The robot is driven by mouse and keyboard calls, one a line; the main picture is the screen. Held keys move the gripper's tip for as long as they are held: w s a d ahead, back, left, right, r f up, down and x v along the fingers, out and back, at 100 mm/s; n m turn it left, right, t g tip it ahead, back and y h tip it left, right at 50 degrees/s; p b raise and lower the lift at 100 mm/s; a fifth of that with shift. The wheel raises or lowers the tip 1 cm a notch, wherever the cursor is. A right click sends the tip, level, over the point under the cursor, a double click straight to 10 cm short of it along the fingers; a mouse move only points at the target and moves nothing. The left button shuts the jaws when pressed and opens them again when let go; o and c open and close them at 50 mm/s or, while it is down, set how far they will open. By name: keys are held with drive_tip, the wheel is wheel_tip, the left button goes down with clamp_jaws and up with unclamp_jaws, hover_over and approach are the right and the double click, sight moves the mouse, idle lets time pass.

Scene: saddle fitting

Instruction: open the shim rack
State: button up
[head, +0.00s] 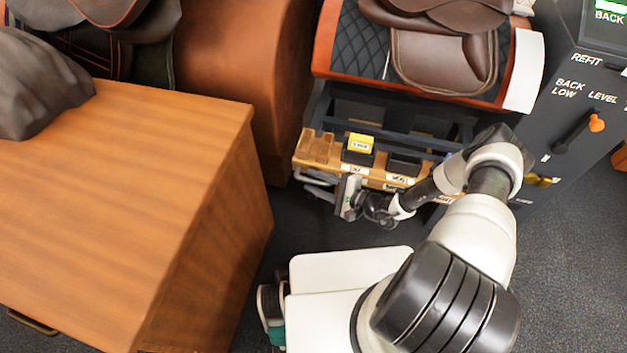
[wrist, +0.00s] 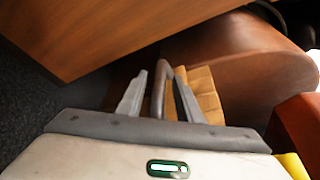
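The shim rack (head: 375,177) is a wooden drawer or tray, partly pulled out or open-topped, under the saddle stand in the head view. It has wooden compartments at its left, and a yellow box and dark trays along it, with white labels on its front. My gripper (head: 318,187) is at its left front corner. In the wrist view, my gripper's two grey fingers (wrist: 160,92) stand apart. A dark curved handle bar (wrist: 158,92) shows between them, with gaps visible on both sides. The rack's wooden compartments (wrist: 206,95) show just beyond the right finger.
A wooden cabinet (head: 190,190) stands close on the left, with a narrow strip of floor beside it. A brown saddle (head: 445,60) sits on the stand above the rack. A dark control panel (head: 570,130) with an orange-knobbed lever (head: 596,124) stands at the right.

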drive_tip(key=p+v, duration=0.2)
drive_tip(key=v, duration=1.5)
drive_tip(key=shift+w+r+p, duration=0.1)
drive_tip(key=shift+p, duration=0.2)
wheel_tip(320, 180, up, 23)
drive_tip(key=n+g+h, duration=0.2)
drive_tip(key=n+g, duration=0.6)
drive_tip(key=g, duration=0.1)
drive_tip(key=s+a+r+n+t+h, duration=0.1)
drive_tip(key=s+a+r+h, duration=0.2)
drive_tip(key=r, duration=0.5)
drive_tip(key=s+r+n+h, duration=0.2)
drive_tip(key=s+r+h, duration=0.1)
drive_tip(key=s+r, duration=0.4)
drive_tip(key=s+a+r+n+t+h, duration=0.1)
drive_tip(key=s+a+r+h, duration=0.15)
drive_tip(key=r, duration=0.65)
wheel_tip(320, 180, up, 25)
drive_tip(key=d+n+t+h+p, duration=0.1)
drive_tip(key=n+t+p, duration=0.1)
drive_tip(key=p, duration=1.9)
drive_tip(key=shift+r+t+h, duration=0.2)
drive_tip(key=shift+t+h, duration=0.15)
drive_tip(key=shift+t, duration=0.15)
